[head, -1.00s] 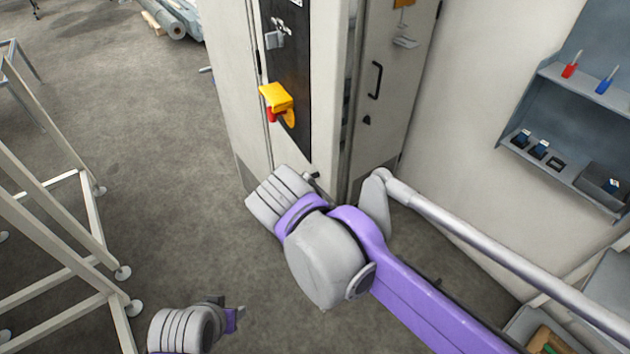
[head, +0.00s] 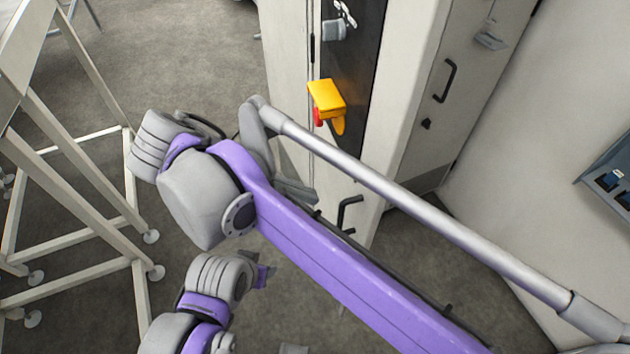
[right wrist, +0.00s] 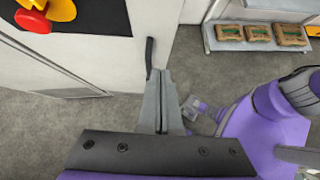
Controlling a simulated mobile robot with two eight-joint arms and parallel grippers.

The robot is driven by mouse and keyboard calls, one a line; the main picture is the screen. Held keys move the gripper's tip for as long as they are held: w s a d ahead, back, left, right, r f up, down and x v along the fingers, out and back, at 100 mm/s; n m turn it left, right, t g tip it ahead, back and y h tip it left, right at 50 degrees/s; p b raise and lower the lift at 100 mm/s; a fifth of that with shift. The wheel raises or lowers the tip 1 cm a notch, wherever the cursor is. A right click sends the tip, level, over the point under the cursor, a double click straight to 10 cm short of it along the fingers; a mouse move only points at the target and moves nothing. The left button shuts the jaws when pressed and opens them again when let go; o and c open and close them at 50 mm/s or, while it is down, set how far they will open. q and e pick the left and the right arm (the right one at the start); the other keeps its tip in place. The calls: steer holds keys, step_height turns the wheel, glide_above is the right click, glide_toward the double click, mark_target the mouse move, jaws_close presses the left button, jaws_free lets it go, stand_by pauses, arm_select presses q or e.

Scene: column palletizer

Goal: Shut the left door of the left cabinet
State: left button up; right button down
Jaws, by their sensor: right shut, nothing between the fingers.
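The left cabinet's left door (head: 365,175) is pale, with a dark panel (head: 365,60) and a yellow and red switch (head: 326,103). It stands forward of the neighbouring door's face and looks ajar. Its black handle (head: 348,212) is low near its free edge; it also shows in the right wrist view (right wrist: 149,58). My right gripper (head: 312,198) is shut and empty, partly behind my purple forearm. In the right wrist view its fingertips (right wrist: 166,74) are just beside the handle's lower end; contact is unclear. My left gripper (head: 265,276) is low in the head view, its jaws unclear.
The cabinet's right door (head: 455,110) has a black handle (head: 444,80). A white frame stand (head: 80,180) is at the left. A shelf with several packages (right wrist: 260,38) shows in the right wrist view.

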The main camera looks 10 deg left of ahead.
mark_target(368, 203)
steer(key=x, duration=0.3)
steer(key=r+x, duration=0.1)
steer(key=x, duration=0.2)
steer(key=d+x, duration=0.1)
steer(key=x, duration=0.2)
steer(key=shift+w+d, duration=0.2)
steer(key=shift+w, duration=0.15)
steer(key=shift+w+d, duration=0.4)
steer(key=shift+d, duration=0.25)
steer(key=shift+d, duration=0.1)
